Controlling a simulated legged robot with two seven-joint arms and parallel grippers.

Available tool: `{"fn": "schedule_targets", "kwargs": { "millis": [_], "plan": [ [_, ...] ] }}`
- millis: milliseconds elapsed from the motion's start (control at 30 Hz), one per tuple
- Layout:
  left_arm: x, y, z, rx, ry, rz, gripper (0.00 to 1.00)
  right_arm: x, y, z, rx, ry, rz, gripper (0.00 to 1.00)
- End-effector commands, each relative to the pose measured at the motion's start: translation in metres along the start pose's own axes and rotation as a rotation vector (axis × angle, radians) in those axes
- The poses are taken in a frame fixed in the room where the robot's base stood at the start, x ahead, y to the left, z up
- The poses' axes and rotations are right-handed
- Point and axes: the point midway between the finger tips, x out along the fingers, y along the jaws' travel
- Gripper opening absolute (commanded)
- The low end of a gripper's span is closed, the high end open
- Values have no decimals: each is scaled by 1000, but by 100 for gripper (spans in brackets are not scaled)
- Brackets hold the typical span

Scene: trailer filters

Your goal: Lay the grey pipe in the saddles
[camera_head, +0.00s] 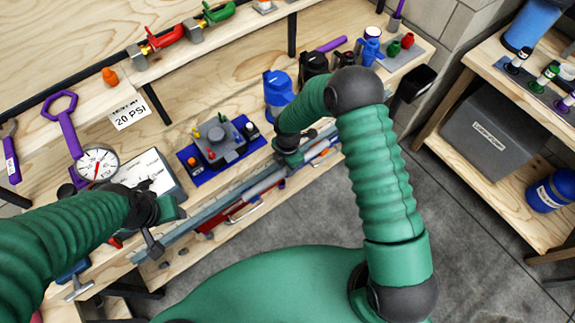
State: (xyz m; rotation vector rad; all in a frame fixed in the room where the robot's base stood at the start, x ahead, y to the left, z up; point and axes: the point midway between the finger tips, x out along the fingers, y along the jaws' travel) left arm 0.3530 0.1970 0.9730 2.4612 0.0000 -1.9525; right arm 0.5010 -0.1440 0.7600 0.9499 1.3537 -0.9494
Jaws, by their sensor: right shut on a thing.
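A long grey pipe (262,187) runs slantwise along the front edge of the bench, beside a blue-grey rail (208,214). My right gripper (291,160) is over the pipe's right part and is shut on it; the fingertips are mostly hidden by the wrist and arm. My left gripper (158,212) is at the left part of the bench front, near the rail's left end. Its dark fingers overlap other dark parts, so its opening and any contact are unclear. I cannot make out the saddles clearly; the arms cover parts of the bench front.
A pressure gauge (97,165), a purple wrench (64,122) and a blue tray with a grey fixture (222,143) stand on the bench. A blue container (278,90) is behind my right arm. A shelf with a grey bin (490,135) stands right, across clear floor.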

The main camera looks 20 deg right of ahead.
Motion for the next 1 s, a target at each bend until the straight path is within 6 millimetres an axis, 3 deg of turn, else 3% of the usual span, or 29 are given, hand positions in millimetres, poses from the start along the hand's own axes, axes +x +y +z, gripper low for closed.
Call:
{"fn": "schedule_targets", "kwargs": {
  "millis": [267, 300, 467, 800, 1000],
  "plan": [
    [5, 0, 1, 0, 0, 0, 51, 8, 0, 0, 0, 0, 0, 0],
    [4, 0, 1, 0, 0, 0, 51, 6, 0, 0, 0, 0, 1, 31],
    [4, 0, 1, 0, 0, 0, 51, 6, 0, 0, 0, 0, 1, 52],
    [4, 0, 1, 0, 0, 0, 51, 3, 0, 0, 0, 0, 1, 52],
    [3, 0, 1, 0, 0, 0, 51, -36, 2, 1, 0, -2, 6, 52]
  ]
}}
